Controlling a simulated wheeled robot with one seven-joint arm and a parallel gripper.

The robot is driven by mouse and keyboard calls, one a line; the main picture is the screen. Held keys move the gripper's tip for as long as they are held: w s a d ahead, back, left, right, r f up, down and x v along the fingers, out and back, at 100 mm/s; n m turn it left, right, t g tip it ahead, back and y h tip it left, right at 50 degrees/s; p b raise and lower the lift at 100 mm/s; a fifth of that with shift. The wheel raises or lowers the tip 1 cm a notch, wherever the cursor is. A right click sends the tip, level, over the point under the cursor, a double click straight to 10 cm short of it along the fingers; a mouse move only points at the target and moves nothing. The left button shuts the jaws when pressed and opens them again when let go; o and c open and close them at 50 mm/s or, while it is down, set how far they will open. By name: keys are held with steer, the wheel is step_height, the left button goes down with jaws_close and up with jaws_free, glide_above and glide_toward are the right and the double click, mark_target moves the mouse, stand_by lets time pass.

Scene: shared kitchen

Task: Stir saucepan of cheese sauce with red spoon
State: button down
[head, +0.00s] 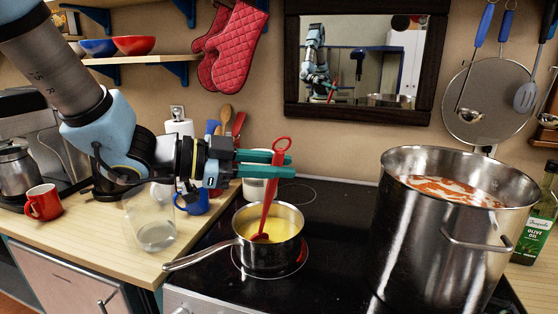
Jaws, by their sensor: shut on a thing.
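The saucepan (268,258) is a small steel pan on the front left burner, its handle pointing left past the stove's edge. Yellow cheese sauce (287,224) fills much of it. The red spoon (268,205) stands tilted in the sauce, its looped handle end up and leaning slightly right. Its lower end is in the sauce at the left of the pan. My gripper (284,158) comes in from the left above the pan, its green fingers shut on the upper part of the spoon's handle.
A large steel pot (440,255) of reddish soup stands close on the right, with an olive oil bottle (540,215) beyond it. A clear glass jar (153,225), a blue mug (193,202) and a red mug (44,202) stand on the left counter. Oven mitts (238,45) hang above.

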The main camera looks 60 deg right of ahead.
steer(key=shift+s+d, duration=1.95)
steer(key=shift+s, duration=0.3)
step_height(320, 180, up, 12)
steer(key=p, duration=0.5)
steer(key=shift+f, duration=0.2)
